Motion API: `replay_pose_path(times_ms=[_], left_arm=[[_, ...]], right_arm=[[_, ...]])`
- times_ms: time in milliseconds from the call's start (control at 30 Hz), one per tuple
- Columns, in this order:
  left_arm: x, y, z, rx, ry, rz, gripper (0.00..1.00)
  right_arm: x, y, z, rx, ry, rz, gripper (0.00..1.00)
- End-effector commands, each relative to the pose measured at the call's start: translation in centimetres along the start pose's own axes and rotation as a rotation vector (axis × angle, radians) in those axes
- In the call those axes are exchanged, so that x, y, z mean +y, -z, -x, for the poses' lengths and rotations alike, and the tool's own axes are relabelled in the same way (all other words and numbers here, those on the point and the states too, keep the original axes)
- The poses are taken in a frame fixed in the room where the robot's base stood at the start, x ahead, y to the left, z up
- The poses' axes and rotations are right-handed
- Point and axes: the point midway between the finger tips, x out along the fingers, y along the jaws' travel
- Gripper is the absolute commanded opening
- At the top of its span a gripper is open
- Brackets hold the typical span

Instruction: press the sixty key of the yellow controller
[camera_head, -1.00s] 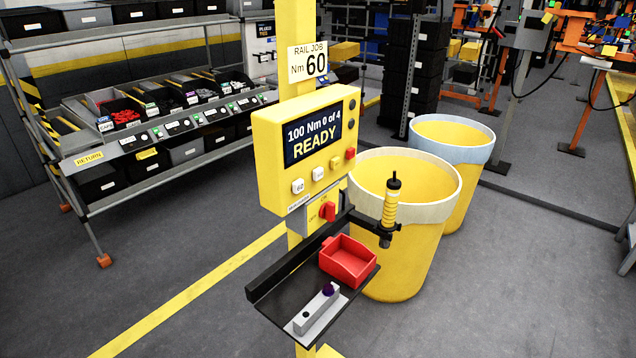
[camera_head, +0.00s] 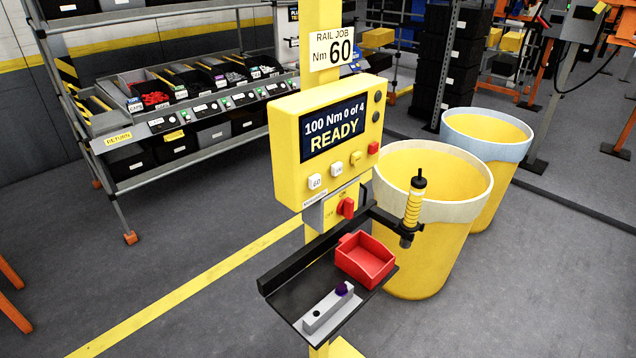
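The yellow controller (camera_head: 286,160) is fixed to a yellow post in the middle of the head view. Its dark screen (camera_head: 334,134) reads "100 Nm 0 of 4 READY". Below the screen is a row of keys. The white sixty key (camera_head: 315,181) is at the left end, marked 60. Beside it are another white key (camera_head: 337,169), a yellow key (camera_head: 355,158) and a red key (camera_head: 373,147). A sign (camera_head: 332,50) above reads "RAIL JOB Nm 60". Neither of my grippers is in view.
A black shelf (camera_head: 284,303) under the controller holds a red tray (camera_head: 366,260) and a grey block (camera_head: 328,308). A yellow-handled tool (camera_head: 413,207) hangs at its right. Two yellow bins (camera_head: 425,265) (camera_head: 487,150) stand behind. A bin rack (camera_head: 110,150) is at left. Floor in front is clear.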

Motion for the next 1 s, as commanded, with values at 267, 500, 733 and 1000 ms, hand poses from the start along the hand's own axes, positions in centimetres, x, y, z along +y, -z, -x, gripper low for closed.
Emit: replay_pose_path(times_ms=[267, 500, 733, 1000], left_arm=[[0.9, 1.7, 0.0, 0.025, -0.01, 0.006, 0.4], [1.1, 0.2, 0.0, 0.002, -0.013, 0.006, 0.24], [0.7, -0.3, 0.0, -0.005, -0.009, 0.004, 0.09], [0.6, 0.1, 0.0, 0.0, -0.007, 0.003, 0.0]], right_arm=[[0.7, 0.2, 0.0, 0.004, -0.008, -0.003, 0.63], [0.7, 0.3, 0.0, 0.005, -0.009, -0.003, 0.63], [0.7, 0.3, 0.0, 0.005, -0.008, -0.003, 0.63], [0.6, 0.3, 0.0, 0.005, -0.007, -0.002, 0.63]])
